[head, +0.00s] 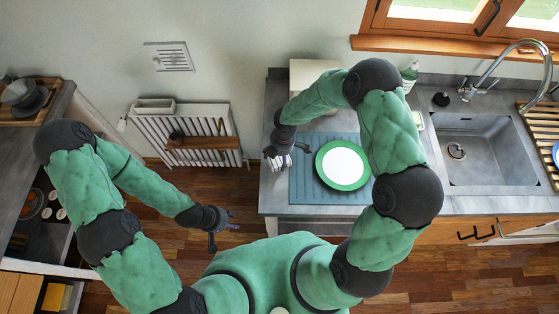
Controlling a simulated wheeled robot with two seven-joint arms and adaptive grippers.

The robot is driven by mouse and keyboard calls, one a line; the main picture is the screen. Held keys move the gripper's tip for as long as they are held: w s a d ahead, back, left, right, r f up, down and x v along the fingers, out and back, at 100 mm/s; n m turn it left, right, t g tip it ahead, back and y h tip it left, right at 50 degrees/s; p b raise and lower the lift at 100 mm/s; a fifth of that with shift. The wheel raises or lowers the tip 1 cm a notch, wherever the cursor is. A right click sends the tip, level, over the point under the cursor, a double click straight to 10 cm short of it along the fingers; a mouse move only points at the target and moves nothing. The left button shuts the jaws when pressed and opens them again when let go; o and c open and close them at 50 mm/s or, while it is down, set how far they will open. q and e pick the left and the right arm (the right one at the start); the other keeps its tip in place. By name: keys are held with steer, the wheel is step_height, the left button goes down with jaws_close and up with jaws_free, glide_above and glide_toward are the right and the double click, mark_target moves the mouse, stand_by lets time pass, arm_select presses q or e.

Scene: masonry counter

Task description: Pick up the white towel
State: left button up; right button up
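I cannot make out a white towel for certain in the head view. My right gripper (277,160) is over the left edge of the counter, beside the blue-grey mat (306,188). Small pale and dark shapes show at its fingers; I cannot tell whether they are finger parts or something held. My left gripper (225,238) is over the wooden floor, left of the counter, with its dark fingers spread apart and nothing visible between them.
A white plate with a green rim (343,165) lies on the mat. A sink (487,150) with a tap (497,65) is to the right. A slatted white radiator (185,118) with a wooden shelf (203,143) is at the wall.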

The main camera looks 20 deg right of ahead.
steer(key=shift+c, duration=0.6)
steer(key=shift+r, duration=0.1)
steer(key=shift+w+r, duration=0.1)
steer(key=shift+r, duration=0.6)
steer(key=s+d+r, duration=0.2)
steer(key=s+r, duration=0.9)
steer(key=s, duration=0.3)
steer(key=shift+r+p, duration=0.2)
steer(key=shift+p, duration=0.15)
